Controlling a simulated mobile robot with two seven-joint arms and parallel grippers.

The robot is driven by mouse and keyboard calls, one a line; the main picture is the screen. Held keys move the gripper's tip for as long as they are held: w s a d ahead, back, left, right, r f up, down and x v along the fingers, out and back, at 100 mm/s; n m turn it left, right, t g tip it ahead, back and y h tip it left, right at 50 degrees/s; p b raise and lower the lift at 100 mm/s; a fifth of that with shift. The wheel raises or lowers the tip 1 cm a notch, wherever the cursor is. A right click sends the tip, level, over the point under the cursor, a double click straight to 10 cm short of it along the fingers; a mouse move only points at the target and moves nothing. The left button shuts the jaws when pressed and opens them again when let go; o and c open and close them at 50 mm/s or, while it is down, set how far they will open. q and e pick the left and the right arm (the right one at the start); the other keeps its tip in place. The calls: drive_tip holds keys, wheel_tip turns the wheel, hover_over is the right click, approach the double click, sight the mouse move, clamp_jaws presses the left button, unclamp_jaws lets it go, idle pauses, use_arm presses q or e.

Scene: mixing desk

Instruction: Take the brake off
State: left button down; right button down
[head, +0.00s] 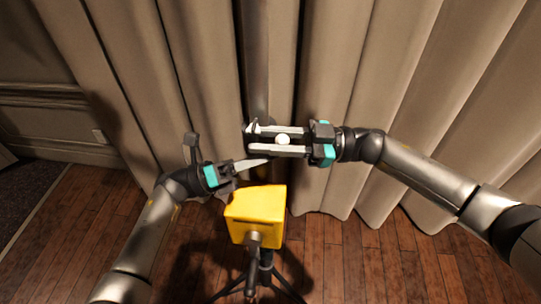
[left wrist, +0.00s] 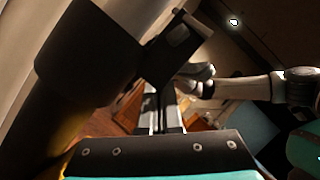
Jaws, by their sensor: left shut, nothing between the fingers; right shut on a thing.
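A dark upright pole (head: 257,70) comes down in front of the curtain in the head view. A yellow box (head: 256,205) sits on a black tripod below it. My right gripper (head: 250,140) has its two long fingers around something at the pole's lower part, seemingly the pole itself; a white ball (head: 283,140) shows between the fingers. My left gripper (head: 266,161) is shut and empty, its tips just below the right fingers and above the yellow box. In the left wrist view, its closed fingers (left wrist: 162,110) point at a dark cylinder (left wrist: 85,50) with a block. No brake is clearly identifiable.
A beige curtain (head: 420,90) hangs close behind both grippers. The tripod (head: 265,265) stands on a wooden floor (head: 380,265), with free floor to its right. A panelled wall (head: 45,115) is at the left. My grippers are very close together.

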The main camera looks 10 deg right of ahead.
use_arm(q)
drive_tip(key=shift+w+r, duration=0.35)
drive_tip(key=shift+r, duration=0.15)
use_arm(e)
drive_tip(key=shift+s+f, duration=0.2)
drive_tip(key=shift+f, duration=0.1)
drive_tip(key=c, duration=0.6)
unclamp_jaws()
use_arm(q)
drive_tip(key=shift+f, duration=0.1)
